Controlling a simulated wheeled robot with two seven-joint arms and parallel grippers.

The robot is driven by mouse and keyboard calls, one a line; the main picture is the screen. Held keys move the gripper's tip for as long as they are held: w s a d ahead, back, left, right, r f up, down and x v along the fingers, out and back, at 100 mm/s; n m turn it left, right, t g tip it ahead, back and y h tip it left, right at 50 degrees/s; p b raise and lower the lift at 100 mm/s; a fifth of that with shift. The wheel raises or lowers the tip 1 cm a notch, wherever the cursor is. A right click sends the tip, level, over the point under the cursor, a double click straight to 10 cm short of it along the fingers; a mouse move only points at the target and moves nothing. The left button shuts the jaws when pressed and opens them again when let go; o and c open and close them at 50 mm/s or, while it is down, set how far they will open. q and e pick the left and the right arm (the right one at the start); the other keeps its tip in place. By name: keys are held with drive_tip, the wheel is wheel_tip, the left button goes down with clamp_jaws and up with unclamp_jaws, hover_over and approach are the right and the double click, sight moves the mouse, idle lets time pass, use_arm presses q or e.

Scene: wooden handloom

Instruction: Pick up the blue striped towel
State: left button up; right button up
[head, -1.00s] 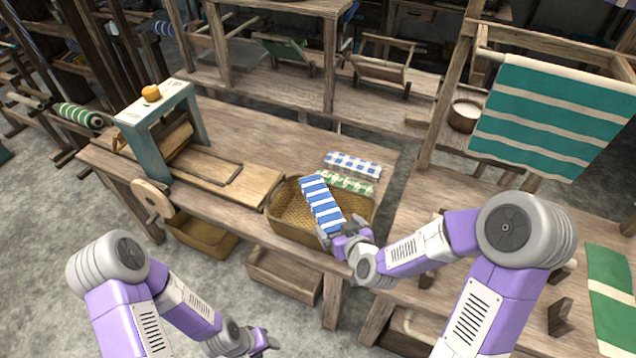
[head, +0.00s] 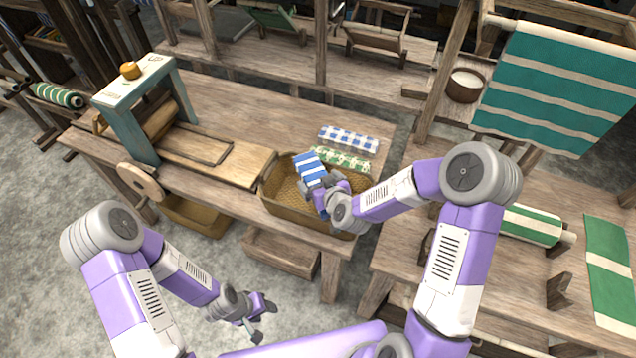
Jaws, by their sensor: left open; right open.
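The blue striped towel (head: 309,166) lies in the woven basket (head: 277,201) at the table's front edge, with blue and white bands. Its near part is hidden behind my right gripper. My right gripper (head: 312,190) is open and over the near half of the towel; whether it touches the cloth I cannot tell. My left gripper (head: 262,322) is open and empty, low in front of the table and well away from the towel.
A blue checked cloth (head: 348,139) and a green patterned cloth (head: 341,159) lie behind the basket. A teal wooden frame (head: 140,143) stands on the left of the table. Teal striped cloth (head: 556,88) hangs at right. The table's back middle is clear.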

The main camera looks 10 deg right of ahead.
drive_tip(key=c, duration=1.1)
drive_tip(key=shift+o, duration=0.2)
wheel_tip(320, 180, up, 10)
drive_tip(key=p, duration=0.2)
